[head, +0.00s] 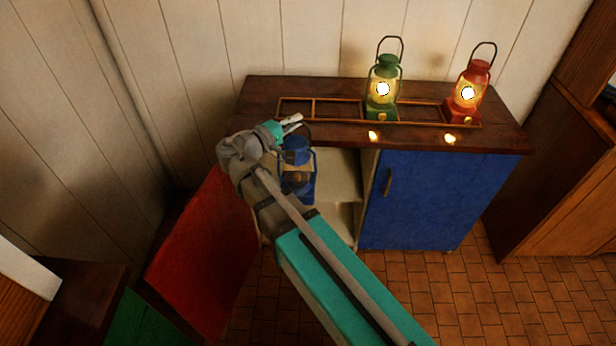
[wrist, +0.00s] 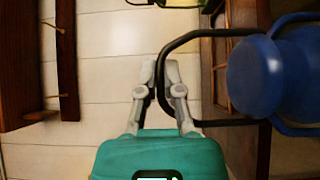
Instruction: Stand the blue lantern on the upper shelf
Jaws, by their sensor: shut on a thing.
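The blue lantern (head: 297,178) hangs upright by its wire handle below my gripper (head: 290,124), at the open left half of the cabinet. My gripper is shut on the handle. In the wrist view my gripper (wrist: 167,78) has its fingers closed around the dark handle, with the blue lantern (wrist: 262,78) to the right. Inside the cabinet a pale upper shelf (head: 341,186) shows to the right of the lantern, with another pale surface below it. My arm and the lantern hide the left part of the interior. I cannot tell whether the lantern's base touches anything.
The red door (head: 205,255) stands open at the left; the blue door (head: 425,200) is shut. On the cabinet's wooden top (head: 262,92), a green lantern (head: 381,105) and a red lantern (head: 463,108), both lit, stand within a low rail (head: 335,120). Tiled floor lies in front.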

